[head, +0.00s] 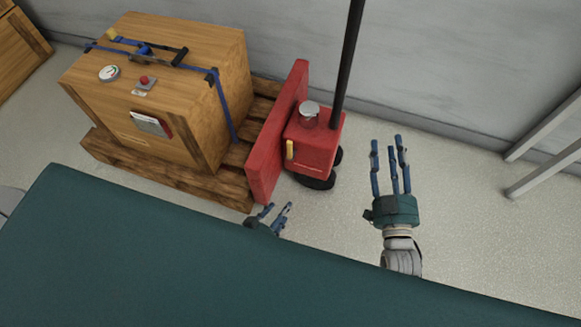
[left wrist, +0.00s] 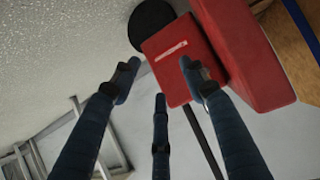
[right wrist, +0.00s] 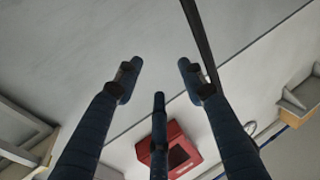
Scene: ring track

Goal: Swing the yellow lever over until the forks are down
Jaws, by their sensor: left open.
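The yellow lever (head: 290,149) is small and stands upright on the near left face of the red pallet truck's housing (head: 316,150). In the left wrist view the red housing (left wrist: 172,62) shows with a white label, but I cannot make out the lever there. The forks are hidden under the wooden pallet (head: 165,172), so I cannot see their height. My left gripper (head: 277,209) is open and empty, nearer to me than the lever and apart from it, partly hidden by the teal surface. My right gripper (head: 388,150) is open and empty, right of the truck.
A strapped wooden crate (head: 195,110) with a gauge and red button stands on the pallet. The truck's dark pole (head: 348,60) rises beside the housing. A teal surface (head: 180,260) fills the foreground. Grey metal legs (head: 545,130) stand at right.

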